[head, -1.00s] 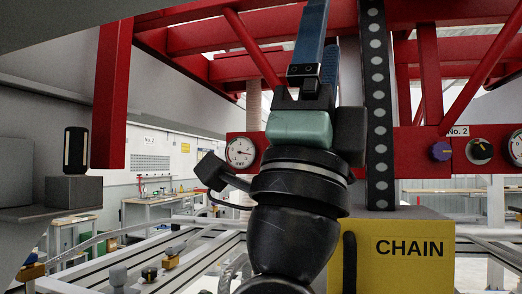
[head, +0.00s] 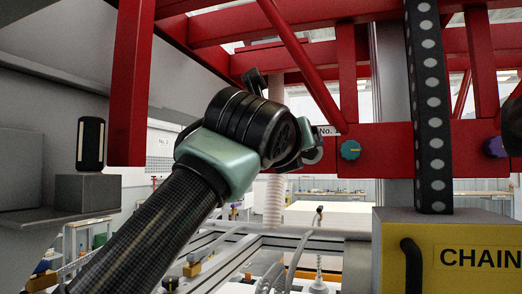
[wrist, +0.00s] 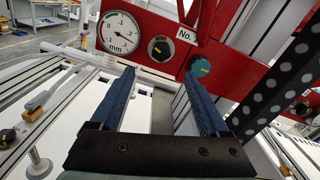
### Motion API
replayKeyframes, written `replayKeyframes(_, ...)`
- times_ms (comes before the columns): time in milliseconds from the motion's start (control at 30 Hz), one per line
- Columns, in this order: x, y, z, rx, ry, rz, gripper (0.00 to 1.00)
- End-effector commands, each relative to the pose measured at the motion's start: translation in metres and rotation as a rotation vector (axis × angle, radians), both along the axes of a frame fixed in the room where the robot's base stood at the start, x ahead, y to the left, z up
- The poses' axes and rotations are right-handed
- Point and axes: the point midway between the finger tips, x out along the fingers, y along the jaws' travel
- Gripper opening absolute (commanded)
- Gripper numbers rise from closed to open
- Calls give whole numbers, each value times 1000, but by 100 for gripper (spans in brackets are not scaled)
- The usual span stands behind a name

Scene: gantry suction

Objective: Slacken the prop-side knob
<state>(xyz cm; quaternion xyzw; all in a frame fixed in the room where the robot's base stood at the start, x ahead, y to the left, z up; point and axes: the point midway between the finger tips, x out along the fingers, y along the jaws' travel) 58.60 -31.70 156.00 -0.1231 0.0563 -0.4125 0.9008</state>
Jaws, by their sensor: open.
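Several knobs sit on the red beam; none is marked prop-side in a way I can read. In the wrist view, a black knob (wrist: 160,48) with an orange mark is between a white dial gauge (wrist: 120,32) and the "No." plate. A teal knob (wrist: 201,67) is right of that plate; it also shows in the head view (head: 349,150). A purple knob (head: 495,147) is farther right. My gripper (wrist: 158,73) is open and empty, its blue fingers pointing toward the beam below the black knob, apart from it. In the head view my wrist hides the fingers.
A perforated black column (head: 430,110) and a yellow CHAIN box (head: 455,255) stand right of the teal knob. Red diagonal braces (head: 300,65) cross above the beam. White rails and hoses lie below.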

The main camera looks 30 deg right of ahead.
Motion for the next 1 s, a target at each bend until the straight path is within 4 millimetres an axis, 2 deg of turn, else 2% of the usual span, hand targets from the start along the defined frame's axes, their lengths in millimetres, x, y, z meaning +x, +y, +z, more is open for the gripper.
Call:
replayKeyframes(300,42,-52,5,0,4,-5,79)
replayKeyframes(500,61,-75,4,-2,3,-5,79)
replayKeyframes(700,71,-85,1,0,1,-5,79)
replayKeyframes(1000,72,-87,-1,-1,-1,-5,79)
